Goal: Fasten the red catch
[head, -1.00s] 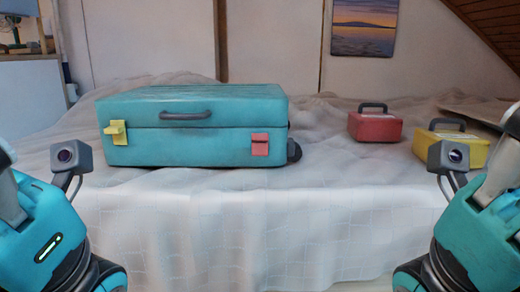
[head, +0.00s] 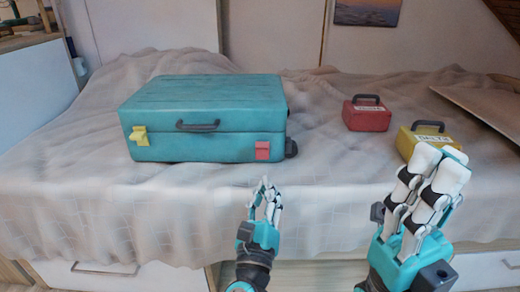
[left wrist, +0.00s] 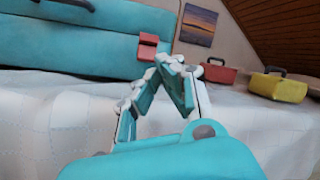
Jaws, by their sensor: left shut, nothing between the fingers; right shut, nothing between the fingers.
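The red catch (head: 262,151) is on the front right of the teal suitcase (head: 205,103), near its right edge. It also shows in the left wrist view (left wrist: 148,46), just above my fingertips. The yellow catch (head: 139,136) is on the suitcase's front left. In the head view my left gripper (head: 265,185) is shut and empty, below and in front of the red catch, apart from it. My right gripper (head: 440,160) is shut and empty, further right, in front of the yellow case. Whether the red catch is fastened is too small to tell.
The suitcase lies on a rumpled white bed cover (head: 80,190). A red case (head: 366,115) and a yellow case (head: 412,138) stand to its right, the yellow one partly hidden by my right gripper. Drawers (head: 90,280) lie below the bed. The cover between suitcase and red case is clear.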

